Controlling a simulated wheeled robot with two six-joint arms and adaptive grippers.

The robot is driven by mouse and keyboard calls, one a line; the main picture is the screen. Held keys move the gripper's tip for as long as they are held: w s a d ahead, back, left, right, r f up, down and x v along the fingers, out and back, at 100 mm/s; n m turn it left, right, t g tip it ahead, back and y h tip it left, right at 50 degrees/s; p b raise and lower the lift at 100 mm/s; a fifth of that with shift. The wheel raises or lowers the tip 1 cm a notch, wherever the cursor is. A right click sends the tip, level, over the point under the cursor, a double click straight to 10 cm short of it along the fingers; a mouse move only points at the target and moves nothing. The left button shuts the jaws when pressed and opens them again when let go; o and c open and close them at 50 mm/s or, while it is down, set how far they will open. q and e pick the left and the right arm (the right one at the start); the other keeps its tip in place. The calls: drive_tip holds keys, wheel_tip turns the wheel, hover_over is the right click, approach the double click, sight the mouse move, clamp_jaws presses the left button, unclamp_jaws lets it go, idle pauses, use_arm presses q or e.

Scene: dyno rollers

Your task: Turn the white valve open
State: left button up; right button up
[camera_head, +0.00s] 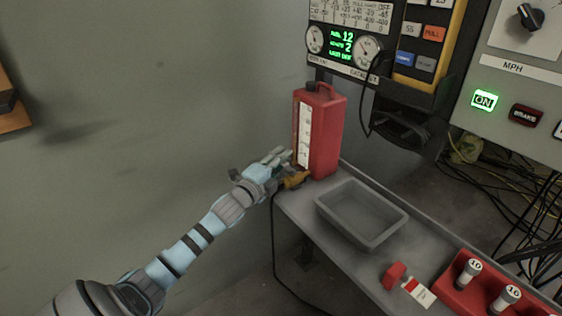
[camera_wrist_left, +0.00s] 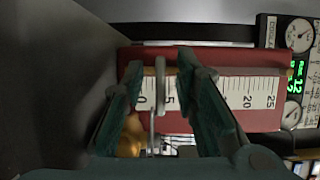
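The red jug (camera_head: 327,125) stands upright on the grey bench, with a white scale strip on its side. A brass-coloured tap (camera_head: 296,179) sits low on the jug, and brass also shows in the left wrist view (camera_wrist_left: 132,137). A pale grey-white valve handle (camera_wrist_left: 158,95) stands between the fingers in the left wrist view. My left gripper (camera_head: 278,155) is at the jug's lower left side, by the tap. Its two fingers (camera_wrist_left: 161,70) are apart on either side of the handle, with gaps showing. In the head view the handle is hard to make out. My right gripper is not in view.
A grey tray (camera_head: 361,212) stands on the bench right of the jug. A red object with a tag (camera_head: 397,277) and a red rack with white-topped cylinders (camera_head: 483,285) lie farther right. Gauges and control panels hang above. Open wall space is at left.

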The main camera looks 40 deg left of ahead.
use_arm(q)
drive_tip(key=shift+w, duration=0.15)
clamp_jaws()
